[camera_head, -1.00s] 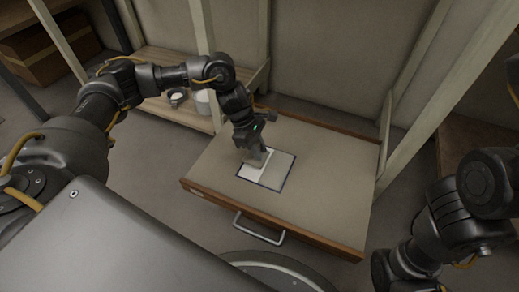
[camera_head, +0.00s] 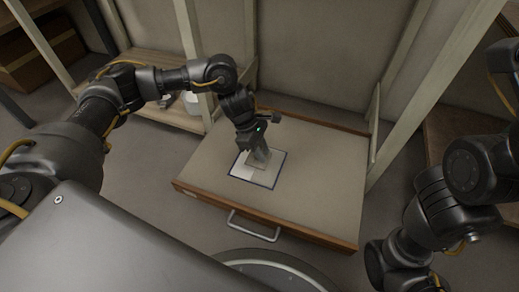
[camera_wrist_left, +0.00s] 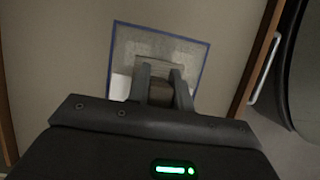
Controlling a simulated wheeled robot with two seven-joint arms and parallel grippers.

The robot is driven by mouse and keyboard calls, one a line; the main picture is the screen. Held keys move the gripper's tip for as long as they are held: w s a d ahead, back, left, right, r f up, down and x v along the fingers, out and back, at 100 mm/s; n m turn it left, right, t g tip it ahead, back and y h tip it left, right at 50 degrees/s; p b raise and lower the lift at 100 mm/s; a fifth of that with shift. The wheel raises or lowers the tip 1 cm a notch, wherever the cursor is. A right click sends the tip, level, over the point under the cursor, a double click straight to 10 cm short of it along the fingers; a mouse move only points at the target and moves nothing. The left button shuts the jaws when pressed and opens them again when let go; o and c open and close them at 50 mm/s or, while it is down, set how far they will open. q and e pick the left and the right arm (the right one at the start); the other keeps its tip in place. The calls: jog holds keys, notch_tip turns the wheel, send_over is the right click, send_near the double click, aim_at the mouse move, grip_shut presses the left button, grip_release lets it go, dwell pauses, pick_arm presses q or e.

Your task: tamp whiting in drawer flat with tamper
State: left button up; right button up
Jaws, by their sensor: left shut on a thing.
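The open drawer (camera_head: 315,175) has a pale flat bottom and brown wooden edges. On it lies a blue-outlined rectangle (camera_head: 273,187), also seen in the left wrist view (camera_wrist_left: 205,58). Inside it the whiting is bright white (camera_head: 241,171) at the near left and duller grey (camera_head: 262,177) elsewhere. My left gripper (camera_head: 256,149) is over the back middle of the rectangle, shut on the grey tamper (camera_head: 262,159). The tamper's base appears low at the surface; contact is unclear. The fingers partly hide the tamper in the left wrist view (camera_wrist_left: 155,88). My right arm shows at right, its gripper out of view.
A metal handle (camera_head: 252,228) is on the drawer's front. Pale posts (camera_head: 405,95) rise beside and behind it. A low wooden shelf (camera_head: 170,112) at back left carries a white container (camera_head: 191,102), partly behind my left arm. The drawer's right part is clear.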

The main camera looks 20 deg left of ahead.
aim_at(262, 146)
pick_arm(q)
jog(key=shift+f, duration=0.1)
jog(key=shift+f+b, duration=0.7)
jog(key=shift+f+b, duration=0.3)
jog(key=shift+b, duration=0.05)
dwell(1.0)
jog(key=shift+r+p, duration=0.8)
jog(key=shift+r, duration=0.3)
jog(key=shift+r, duration=0.1)
jog(key=shift+r+p, duration=1.4)
jog(key=shift+r, duration=0.5)
